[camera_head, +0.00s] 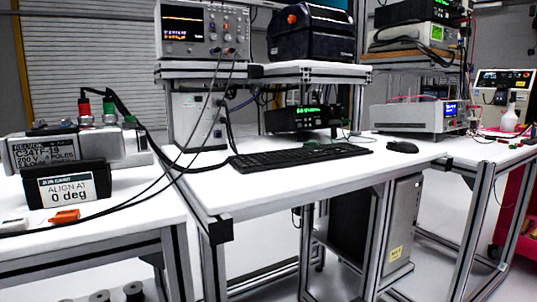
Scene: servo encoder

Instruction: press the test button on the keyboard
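A black keyboard (301,156) lies flat on the white middle table, long side running left to right. Its keys are too small to tell apart, and I cannot make out which one is the test button. Neither of my grippers shows in the head view.
A black mouse (402,146) lies right of the keyboard. Black cables (150,140) run from a device (62,152) on the left table toward the middle table. A sign (67,186) reads "ALIGN AT 0 deg". An oscilloscope (203,30) stands on a shelf above. The middle table's front (270,185) is bare.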

